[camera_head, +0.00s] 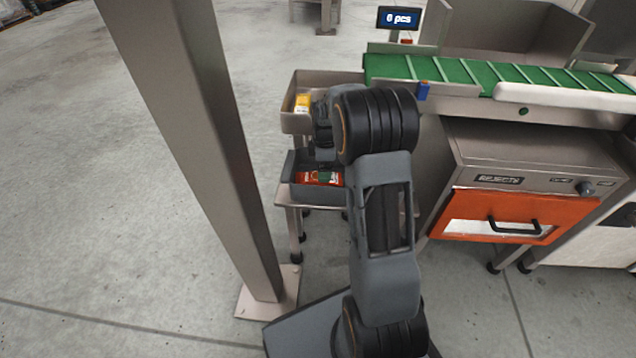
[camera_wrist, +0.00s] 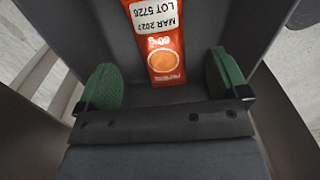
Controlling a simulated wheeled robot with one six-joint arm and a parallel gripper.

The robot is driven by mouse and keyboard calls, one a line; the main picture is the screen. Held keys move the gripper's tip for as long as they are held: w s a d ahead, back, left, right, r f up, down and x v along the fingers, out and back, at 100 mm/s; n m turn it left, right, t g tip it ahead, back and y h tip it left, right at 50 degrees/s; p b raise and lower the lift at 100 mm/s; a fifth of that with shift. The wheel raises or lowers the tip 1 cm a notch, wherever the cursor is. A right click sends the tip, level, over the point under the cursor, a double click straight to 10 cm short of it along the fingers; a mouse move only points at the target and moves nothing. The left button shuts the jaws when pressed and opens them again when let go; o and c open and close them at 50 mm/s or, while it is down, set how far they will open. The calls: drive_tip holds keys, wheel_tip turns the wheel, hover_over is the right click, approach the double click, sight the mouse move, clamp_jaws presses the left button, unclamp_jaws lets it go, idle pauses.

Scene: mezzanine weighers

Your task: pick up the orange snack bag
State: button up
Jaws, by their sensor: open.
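The orange snack bag (camera_wrist: 163,62) lies in a dark grey bin (camera_wrist: 85,22) in the wrist view, with a white date and lot label at its upper end. My gripper (camera_wrist: 164,82) is open, its two green finger pads on either side of the bag's near end, with gaps between pads and bag. I cannot tell how far above the bag the pads are.
An upper bin (camera_head: 296,122) holds a yellow item (camera_head: 302,103). A steel post (camera_head: 195,130) stands left of the stand. A green conveyor (camera_head: 450,72) and a rejects cabinet with an orange door (camera_head: 490,216) are to the right. Open floor lies at far left.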

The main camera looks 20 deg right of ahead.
drive_tip(key=shift+s+d+f+b, duration=0.15)
drive_tip(key=shift+f+b, duration=0.7)
drive_tip(key=shift+f, duration=0.65)
drive_tip(key=shift+w+d+f+b, duration=0.1)
drive_tip(key=shift+f+b, duration=0.75)
drive_tip(key=shift+f, duration=0.6)
drive_tip(key=c, duration=1)
drive_tip(key=shift+r, duration=0.1)
